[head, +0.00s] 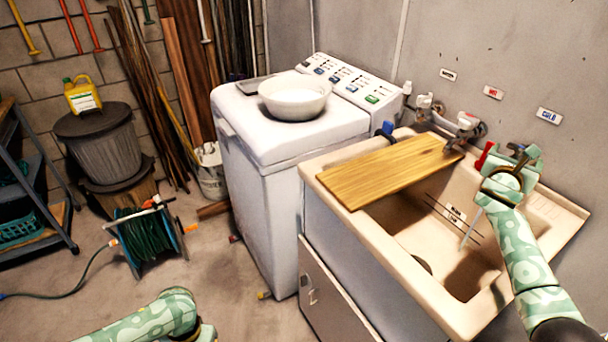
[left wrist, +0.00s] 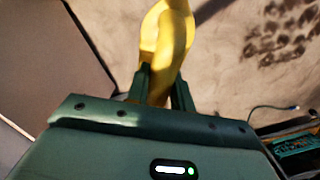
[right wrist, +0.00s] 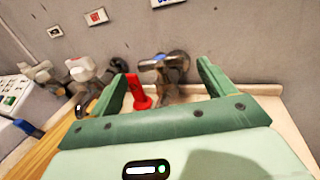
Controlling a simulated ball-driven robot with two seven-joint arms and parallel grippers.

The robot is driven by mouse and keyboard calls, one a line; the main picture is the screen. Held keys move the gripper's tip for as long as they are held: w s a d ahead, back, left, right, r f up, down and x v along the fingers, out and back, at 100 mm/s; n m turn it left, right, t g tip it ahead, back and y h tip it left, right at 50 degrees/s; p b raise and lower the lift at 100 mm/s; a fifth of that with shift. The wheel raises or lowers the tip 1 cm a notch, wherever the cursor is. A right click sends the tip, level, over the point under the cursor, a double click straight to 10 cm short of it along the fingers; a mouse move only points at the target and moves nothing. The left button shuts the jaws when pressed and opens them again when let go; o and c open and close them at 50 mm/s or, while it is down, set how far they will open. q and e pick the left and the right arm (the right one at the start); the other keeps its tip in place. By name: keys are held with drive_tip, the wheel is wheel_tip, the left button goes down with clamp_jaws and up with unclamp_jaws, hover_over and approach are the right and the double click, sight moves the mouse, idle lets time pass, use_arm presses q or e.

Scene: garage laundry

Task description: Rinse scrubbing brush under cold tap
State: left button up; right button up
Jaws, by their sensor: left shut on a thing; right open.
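My left gripper (left wrist: 162,88) is shut on a yellow looped thing (left wrist: 168,35), perhaps the scrubbing brush's handle; no bristles show. My right gripper (head: 515,162) is open and empty over the sink's back right, under the COLD sign (head: 549,115). In the right wrist view a metal tap with a blue mark (right wrist: 160,63) appears between its fingers, slightly ahead. A red piece (right wrist: 137,93) stands left of that tap. A thin pale streak (head: 472,228) hangs over the basin; I cannot tell whether it is water.
The beige sink (head: 380,262) has a wooden board (head: 385,172) across its left part. A white washer (head: 245,140) with a bowl (head: 295,95) stands to its left. A hose reel (head: 148,240) and a bin (head: 100,145) stand farther left. Floor between reel and washer is fairly clear.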

sight(520, 149)
use_arm(q)
drive_tip(key=shift+s+f+b, duration=0.2)
drive_tip(key=shift+f+b, duration=0.2)
drive_tip(key=shift+f, duration=0.5)
use_arm(e)
drive_tip(key=shift+x, duration=1.2)
drive_tip(key=shift+r, duration=0.1)
